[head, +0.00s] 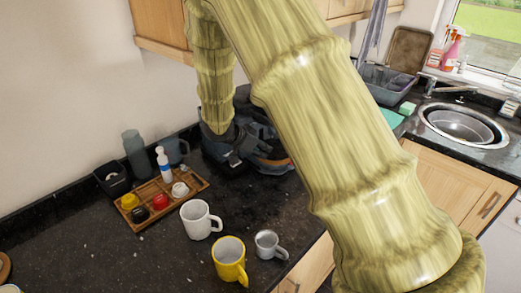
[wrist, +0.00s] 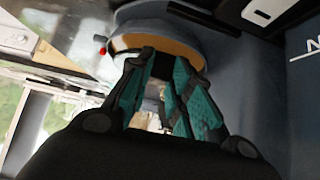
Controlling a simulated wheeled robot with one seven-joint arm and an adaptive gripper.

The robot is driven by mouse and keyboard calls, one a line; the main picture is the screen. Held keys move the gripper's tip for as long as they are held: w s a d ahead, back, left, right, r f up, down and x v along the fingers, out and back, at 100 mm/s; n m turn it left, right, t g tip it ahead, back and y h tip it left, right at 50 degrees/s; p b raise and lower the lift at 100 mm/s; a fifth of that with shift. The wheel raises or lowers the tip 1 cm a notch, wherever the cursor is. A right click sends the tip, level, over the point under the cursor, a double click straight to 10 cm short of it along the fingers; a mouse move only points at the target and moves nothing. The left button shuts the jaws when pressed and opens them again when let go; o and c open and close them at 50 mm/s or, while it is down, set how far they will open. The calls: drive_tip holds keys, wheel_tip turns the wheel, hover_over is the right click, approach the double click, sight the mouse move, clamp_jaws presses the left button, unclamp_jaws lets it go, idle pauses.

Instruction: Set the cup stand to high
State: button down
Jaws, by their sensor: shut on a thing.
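The coffee machine (head: 262,132) is dark and stands in the granite corner, largely hidden behind my arm. A round grey part with a tan-orange rim, which looks like the cup stand (head: 274,163), shows low at its front. It also shows in the wrist view (wrist: 185,46), at the fingertips. My gripper (head: 236,160) is at the left front of the machine. In the wrist view its teal and black fingers (wrist: 163,62) are closed in at the rim of this part. The exact contact is hidden by the fingers.
A white mug (head: 200,220), a yellow mug (head: 229,260) and a grey metal cup (head: 268,246) stand on the counter in front. A wooden tray (head: 150,218) with capsules and a bottle lies to the left. The sink (head: 460,125) is far right.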

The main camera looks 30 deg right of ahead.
wheel_tip(320, 180, up, 4)
drive_tip(key=p, duration=0.2)
drive_tip(key=shift+p, duration=0.3)
drive_tip(key=shift+w+d, duration=0.1)
drive_tip(key=shift+w, duration=0.05)
drive_tip(key=shift+r, duration=0.15)
drive_tip(key=c, duration=1.3)
unclamp_jaws()
drive_tip(key=v, duration=1.2)
